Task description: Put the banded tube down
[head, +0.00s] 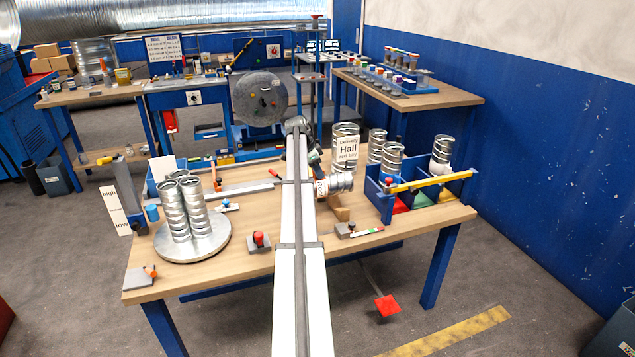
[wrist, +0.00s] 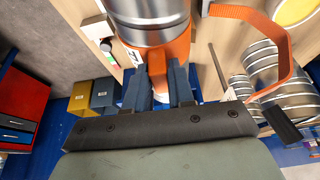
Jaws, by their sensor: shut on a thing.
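My gripper (wrist: 160,84) is shut on the banded tube, a silvery ribbed tube (wrist: 152,12) with an orange band around it, at the top of the wrist view. An orange strap curves off to its right. In the head view the held tube (head: 341,182) lies nearly on its side above the middle right of the workbench (head: 285,208). A white label shows at its left end. My arm hides part of the gripper (head: 314,162) there. I cannot tell whether the tube touches anything below.
A blue divided bin (head: 415,210) stands right of the held tube, with upright tubes behind it. A sign (head: 347,149) reads "Delivery Hall". A round plate (head: 197,248) at left carries upright tubes. A red button (head: 260,240) and a wooden block (head: 338,208) are near the front.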

